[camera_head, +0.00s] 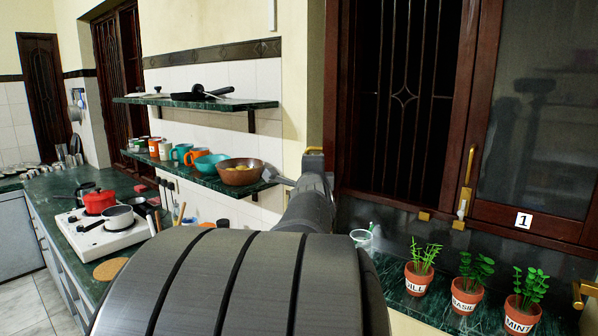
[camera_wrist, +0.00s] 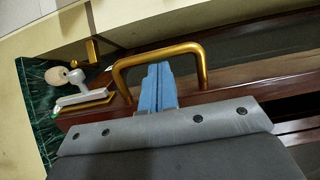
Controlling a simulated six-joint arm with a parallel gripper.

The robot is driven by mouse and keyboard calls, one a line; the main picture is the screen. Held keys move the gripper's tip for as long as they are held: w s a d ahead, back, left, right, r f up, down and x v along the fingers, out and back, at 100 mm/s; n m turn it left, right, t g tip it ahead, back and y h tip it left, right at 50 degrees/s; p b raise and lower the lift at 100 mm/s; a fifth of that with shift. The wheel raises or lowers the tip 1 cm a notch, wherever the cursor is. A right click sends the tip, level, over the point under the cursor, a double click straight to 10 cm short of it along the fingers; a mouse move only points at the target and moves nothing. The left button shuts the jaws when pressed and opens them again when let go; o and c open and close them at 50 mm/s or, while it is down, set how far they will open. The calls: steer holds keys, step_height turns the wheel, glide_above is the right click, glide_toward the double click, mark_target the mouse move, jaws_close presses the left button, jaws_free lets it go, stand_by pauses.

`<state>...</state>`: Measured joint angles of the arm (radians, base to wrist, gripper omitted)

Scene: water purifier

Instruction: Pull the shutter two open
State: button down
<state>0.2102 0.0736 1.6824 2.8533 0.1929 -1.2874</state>
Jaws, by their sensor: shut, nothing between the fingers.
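Shutter two appears to be the dark red wooden shutter at the left of the window opening, seen nearly edge-on in the head view (camera_head: 333,95). Its number is not visible. A brass handle (camera_head: 313,150) stands at its left side. In the wrist view the handle (camera_wrist: 160,55) is a square loop on a dark red wooden frame (camera_wrist: 225,75). My gripper (camera_wrist: 160,78) is shut and empty. Its blue fingers lie between the handle's two legs, near the bar; I cannot tell whether they touch it. My arm hides most of the gripper in the head view.
Shutter one (camera_head: 523,220) is at the right, with a brass handle (camera_head: 466,180). A shelf with bowls (camera_head: 240,172) is left of my arm.

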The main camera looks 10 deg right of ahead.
stand_by(0.5)
steer(key=s+a, duration=0.1)
steer(key=s, duration=0.6)
steer(key=w+d+n+t+y, duration=0.1)
steer(key=d+n+t+y, duration=0.3)
steer(key=d, duration=1)
steer(key=s+d+f+n+g+y, duration=0.35)
steer(key=f+g+y, duration=0.2)
steer(key=f, duration=0.55)
steer(key=w+a+y, duration=0.1)
steer(key=w+a, duration=0.7)
steer(key=w, duration=0.1)
steer(key=shift+w+r, duration=0.15)
steer(key=shift+r, duration=0.1)
